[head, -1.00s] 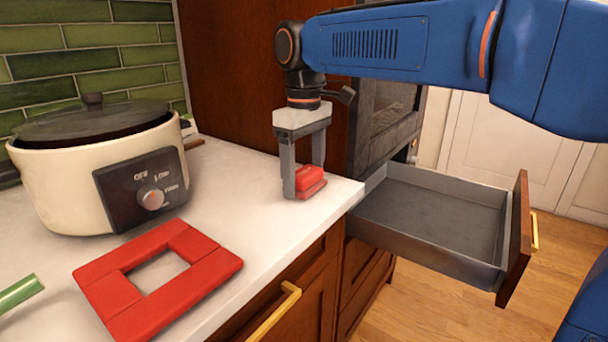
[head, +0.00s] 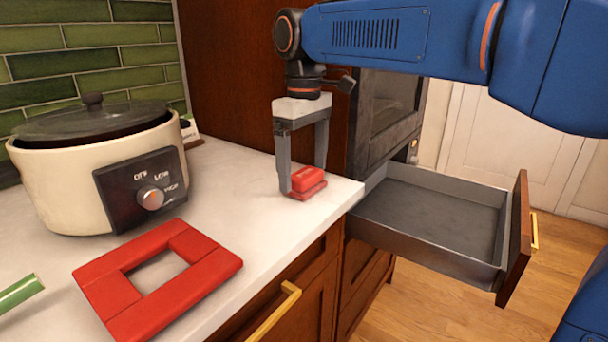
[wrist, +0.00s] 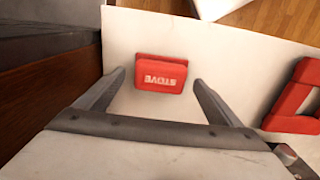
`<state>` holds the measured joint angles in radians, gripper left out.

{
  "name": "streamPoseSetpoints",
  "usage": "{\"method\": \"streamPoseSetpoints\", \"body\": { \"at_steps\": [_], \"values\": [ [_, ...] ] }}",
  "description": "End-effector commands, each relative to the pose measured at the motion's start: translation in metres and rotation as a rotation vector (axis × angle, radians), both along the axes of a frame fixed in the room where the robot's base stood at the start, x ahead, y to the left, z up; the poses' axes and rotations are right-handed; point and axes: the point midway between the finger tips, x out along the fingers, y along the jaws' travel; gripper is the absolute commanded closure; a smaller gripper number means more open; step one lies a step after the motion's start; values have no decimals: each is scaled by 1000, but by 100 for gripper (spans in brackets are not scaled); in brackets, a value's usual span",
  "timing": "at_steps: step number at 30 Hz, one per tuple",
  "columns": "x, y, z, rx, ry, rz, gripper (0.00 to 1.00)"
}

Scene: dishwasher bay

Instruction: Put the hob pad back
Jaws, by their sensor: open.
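The hob pad is a small red block (head: 307,181) lying on the white counter near its right end. In the wrist view the red pad (wrist: 161,74) shows the upside-down word "STOVE" on its face. My gripper (head: 303,185) points down over the pad, with its fingers apart on either side of it. In the wrist view the open fingers (wrist: 160,82) stand left and right of the pad with gaps. A red square frame with an open middle (head: 205,258) lies flat on the counter at the front left, and nothing sits in its opening.
A cream slow cooker (head: 60,190) with a dark lid stands at the back left. An open, empty grey drawer (head: 430,215) sticks out right of the counter. A green rod end (head: 20,298) lies at the left edge. The counter between pad and frame is clear.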

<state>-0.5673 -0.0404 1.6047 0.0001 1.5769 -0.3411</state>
Motion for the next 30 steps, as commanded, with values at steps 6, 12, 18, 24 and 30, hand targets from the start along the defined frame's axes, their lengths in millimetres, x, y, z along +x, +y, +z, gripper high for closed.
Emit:
{"method": "streamPoseSetpoints", "body": {
  "at_steps": [6, 12, 18, 24, 30],
  "values": [
    [1, 1, 43, 2, -3, 0, 12],
    [0, 0, 78, 1, -2, 0, 12],
    [0, 0, 96, 0, 0, 0, 12],
    [0, 0, 101, 0, 0, 0, 12],
    [-4, -14, 97, 7, -11, -29, 12]
  ]
}}
